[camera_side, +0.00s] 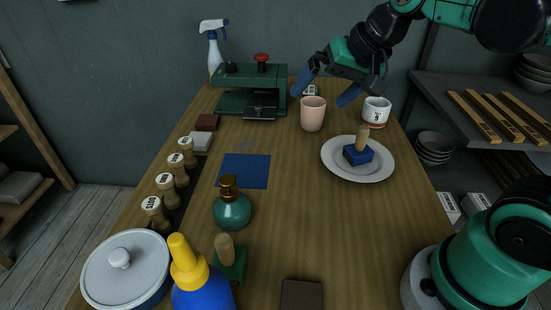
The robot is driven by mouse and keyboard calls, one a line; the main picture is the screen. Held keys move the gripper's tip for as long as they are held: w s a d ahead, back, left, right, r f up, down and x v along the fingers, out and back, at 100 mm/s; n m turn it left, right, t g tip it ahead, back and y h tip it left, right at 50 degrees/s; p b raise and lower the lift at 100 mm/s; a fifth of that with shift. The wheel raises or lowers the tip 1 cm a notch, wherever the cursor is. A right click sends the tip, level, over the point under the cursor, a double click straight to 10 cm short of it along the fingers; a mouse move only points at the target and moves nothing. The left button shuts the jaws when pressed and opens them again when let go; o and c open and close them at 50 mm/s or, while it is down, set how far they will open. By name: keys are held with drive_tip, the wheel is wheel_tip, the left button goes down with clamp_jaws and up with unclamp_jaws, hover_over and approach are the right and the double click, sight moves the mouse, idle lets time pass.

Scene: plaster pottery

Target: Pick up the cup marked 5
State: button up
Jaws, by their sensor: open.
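A pink cup (313,115) stands upright on the wooden table, towards its far end. No number shows on the side facing the camera. A white cup (376,108) with an orange band near its base stands to its right; it bears a small dark mark too small to read. A small pale thing with dark marking (310,90) shows partly behind the pink cup; I cannot tell what it is. My gripper (327,89) is open and empty, its blue fingers spread above and around the pink cup's rim in the picture. I cannot tell its exact depth.
A white plate (380,173) holding a blue block with a wooden handle (358,153) lies in front of the cups. A green press (252,88) and a spray bottle (213,48) stand behind left. Stamps (165,187), bottles and a lidded pot (125,268) line the left and front.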

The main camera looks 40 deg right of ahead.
drive_tip(key=w+d+m+t+y, duration=0.1)
drive_tip(key=w+d+m+y, duration=0.2)
drive_tip(key=w+d+m, duration=0.7)
drive_tip(key=m+t+y, duration=0.2)
drive_tip(key=m+t, duration=0.2)
drive_tip(key=m, duration=1)
hover_over(313, 109)
drive_tip(key=s+d, duration=0.3)
drive_tip(key=d, duration=0.2)
drive_tip(key=f, duration=0.1)
drive_tip(key=shift+m, duration=0.3)
drive_tip(key=f, duration=1.3)
drive_tip(key=shift+w, duration=0.3)
drive_tip(key=shift+w+a+f, duration=0.1)
drive_tip(key=shift+a+f, duration=0.05)
drive_tip(key=shift+f, duration=0.2)
drive_tip(key=shift+x, duration=2.65)
drive_tip(key=shift+r, duration=0.15)
drive_tip(key=c, duration=1.1)
drive_tip(key=shift+c, duration=0.2)
